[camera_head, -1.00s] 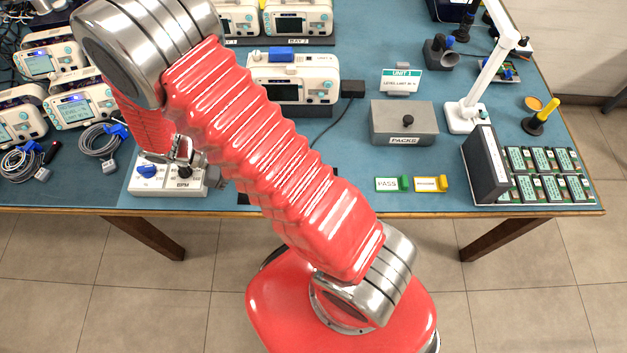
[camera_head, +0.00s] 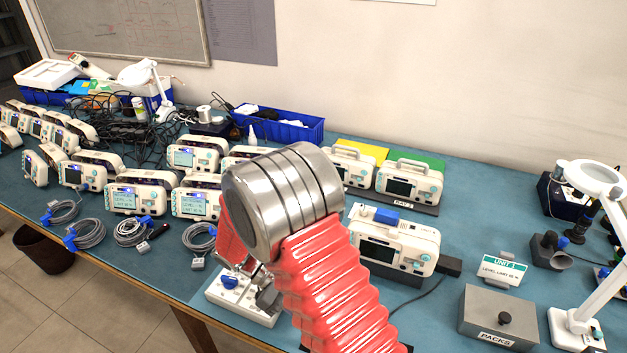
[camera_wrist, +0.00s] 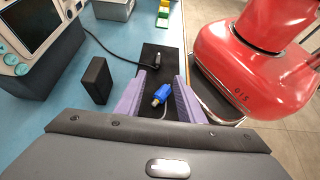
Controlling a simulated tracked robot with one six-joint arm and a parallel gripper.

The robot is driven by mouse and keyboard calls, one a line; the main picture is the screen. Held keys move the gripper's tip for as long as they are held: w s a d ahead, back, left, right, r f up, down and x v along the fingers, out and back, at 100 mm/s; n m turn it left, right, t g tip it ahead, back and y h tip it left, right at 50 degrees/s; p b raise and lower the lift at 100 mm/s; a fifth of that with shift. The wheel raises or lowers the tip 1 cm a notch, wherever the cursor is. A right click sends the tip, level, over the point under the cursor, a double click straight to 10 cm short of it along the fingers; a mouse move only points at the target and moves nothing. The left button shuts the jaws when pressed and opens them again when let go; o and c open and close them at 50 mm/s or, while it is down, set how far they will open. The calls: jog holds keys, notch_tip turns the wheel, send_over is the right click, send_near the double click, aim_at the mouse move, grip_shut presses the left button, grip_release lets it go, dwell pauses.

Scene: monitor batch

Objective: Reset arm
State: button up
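My gripper (camera_wrist: 160,76) shows in the wrist view with its two purple fingers apart. A blue connector (camera_wrist: 161,95) with a pale cable shows between the fingers, with gaps on both sides; it appears to lie on a black pad (camera_wrist: 165,55) on the bench. In the head view my red arm bends down over the front of the bench. The gripper end (camera_head: 262,285) is low, beside a white control box (camera_head: 232,299) with a blue knob, and is partly hidden by my arm.
A monitor with a blue part on top (camera_head: 397,245) stands right of my arm, with a black adapter block (camera_head: 450,266) beside it. A grey PACKS box (camera_head: 498,322) and white lamp (camera_head: 600,290) are further right. Several monitors and coiled cables (camera_head: 88,233) fill the left.

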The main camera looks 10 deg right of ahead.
jog(key=shift+w+a+f, duration=0.1)
jog(key=shift+f, duration=0.15)
jog(key=shift+s+a+f+m+t+y, duration=0.15)
jog(key=shift+s+a+f+m+y, duration=0.15)
jog(key=shift+s+f+y, duration=0.25)
jog(key=shift+s+a+f+m+t+y, duration=0.15)
jog(key=shift+s+a+f+m+y, duration=0.15)
jog(key=shift+f, duration=0.35)
jog(key=shift+s+a+r, duration=0.1)
jog(key=shift+s+a, duration=0.1)
jog(key=shift+s+a+r+m+y, duration=0.25)
jog(key=shift+r+m+y, duration=0.2)
jog(key=shift+m+y, duration=0.2)
jog(key=shift+s+a+r+m+t+y, duration=0.1)
jog(key=shift+r+m+t+y, duration=0.25)
jog(key=shift+r, duration=0.2)
jog(key=shift+s+a+r+m+t+y, duration=0.1)
jog(key=shift+r+m+t+y, duration=0.1)
jog(key=shift+r+t+y, duration=0.25)
jog(key=s+d+r+m+t+y, duration=0.1)
jog(key=r+m+t, duration=0.1)
jog(key=r, duration=0.5)
jog(key=s+d+r+m+t+y, duration=0.2)
jog(key=r+t, duration=0.3)
jog(key=r, duration=0.3)
jog(key=s+d+r+m+t+y, duration=0.2)
jog(key=r+m+t, duration=0.1)
jog(key=r, duration=0.4)
jog(key=shift+s+r+t, duration=0.2)
jog(key=shift+t, duration=0.1)
